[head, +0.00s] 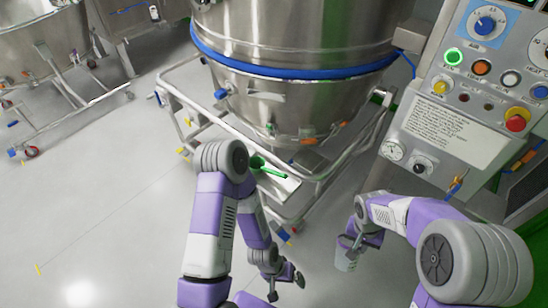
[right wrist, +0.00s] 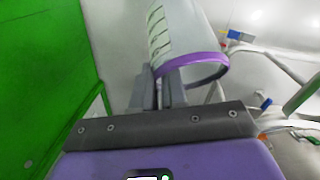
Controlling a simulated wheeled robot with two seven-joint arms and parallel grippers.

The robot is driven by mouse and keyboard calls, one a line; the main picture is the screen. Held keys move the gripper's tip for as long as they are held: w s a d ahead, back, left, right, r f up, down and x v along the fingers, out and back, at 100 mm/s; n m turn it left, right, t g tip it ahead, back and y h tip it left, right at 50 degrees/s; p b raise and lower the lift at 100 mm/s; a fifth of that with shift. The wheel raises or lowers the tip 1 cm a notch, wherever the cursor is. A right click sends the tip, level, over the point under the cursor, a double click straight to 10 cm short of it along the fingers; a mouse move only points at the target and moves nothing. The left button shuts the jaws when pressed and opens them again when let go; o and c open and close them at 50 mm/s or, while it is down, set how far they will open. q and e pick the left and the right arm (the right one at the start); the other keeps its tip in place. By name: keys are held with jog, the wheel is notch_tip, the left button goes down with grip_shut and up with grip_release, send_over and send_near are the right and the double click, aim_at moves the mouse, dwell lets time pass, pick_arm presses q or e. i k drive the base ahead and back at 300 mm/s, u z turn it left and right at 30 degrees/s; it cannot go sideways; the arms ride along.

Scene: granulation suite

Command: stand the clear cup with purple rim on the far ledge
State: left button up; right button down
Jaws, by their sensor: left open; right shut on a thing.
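The clear cup with a purple rim (right wrist: 186,32) is held in my right gripper (right wrist: 172,88). In the right wrist view, the fingers are shut on its wall near the rim, and its far end is cut off by the top edge. In the head view, the cup (head: 345,262) hangs below my right gripper (head: 352,243) at lower right, over the floor. My left gripper (head: 286,287) is open and empty at bottom centre, left of the cup and apart from it. I cannot tell which surface is the far ledge.
A large steel vessel (head: 300,45) stands on a tubular wheeled frame (head: 185,105) at the back. A green tool (head: 268,167) lies near a flat metal part of that frame. A control panel (head: 455,135) with buttons stands at right.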

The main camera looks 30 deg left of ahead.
aim_at(307, 159)
jog(key=u, duration=1)
jog(key=i, duration=1)
